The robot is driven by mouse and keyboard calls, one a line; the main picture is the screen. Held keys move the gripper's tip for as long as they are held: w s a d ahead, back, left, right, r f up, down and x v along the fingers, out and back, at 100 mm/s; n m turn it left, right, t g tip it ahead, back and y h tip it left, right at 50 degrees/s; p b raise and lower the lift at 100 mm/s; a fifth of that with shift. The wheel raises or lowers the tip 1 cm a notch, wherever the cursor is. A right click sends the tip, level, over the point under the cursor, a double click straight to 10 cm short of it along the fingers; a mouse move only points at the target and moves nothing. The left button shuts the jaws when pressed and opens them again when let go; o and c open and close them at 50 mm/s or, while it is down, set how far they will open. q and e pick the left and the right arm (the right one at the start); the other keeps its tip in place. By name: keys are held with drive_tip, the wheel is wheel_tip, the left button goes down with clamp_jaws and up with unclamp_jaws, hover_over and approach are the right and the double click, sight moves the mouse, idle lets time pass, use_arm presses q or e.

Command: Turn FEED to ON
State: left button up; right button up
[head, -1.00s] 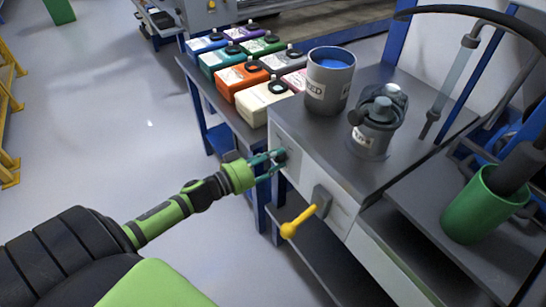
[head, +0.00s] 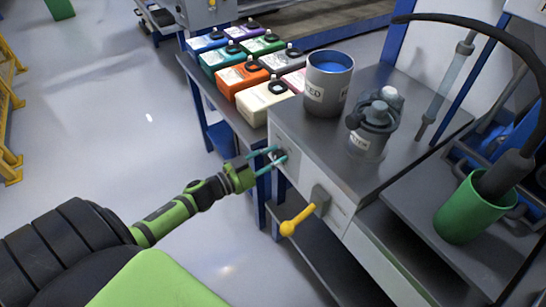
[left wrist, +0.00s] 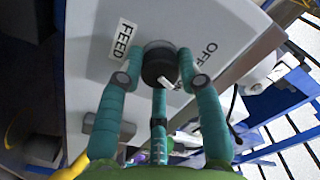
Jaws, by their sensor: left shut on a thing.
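The FEED knob (left wrist: 158,66) is dark and round with a white pointer mark, on the pale panel of the bench cabinet. A FEED label (left wrist: 123,40) is at its left and an OFF label (left wrist: 209,52) at its right in the left wrist view. Lettering below the knob is partly hidden by a finger. My left gripper (left wrist: 160,72) is shut on the knob, with teal fingers around its sides. In the head view my left gripper (head: 274,160) reaches the panel's left end, covering part of the knob (head: 281,156). My right gripper is not in view.
A yellow lever (head: 299,221) sticks out from the panel right of the knob. A grey can (head: 326,98) and a lidded grey pot (head: 367,142) stand on the cabinet top. Several coloured canisters (head: 243,75) stand behind. A green cup (head: 470,210) is at right.

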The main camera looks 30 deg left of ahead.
use_arm(q)
drive_tip(key=shift+r+m, duration=0.15)
drive_tip(key=shift+m, duration=0.55)
drive_tip(key=o, duration=1.1)
drive_tip(key=shift+o, duration=0.2)
drive_tip(key=v, duration=1.2)
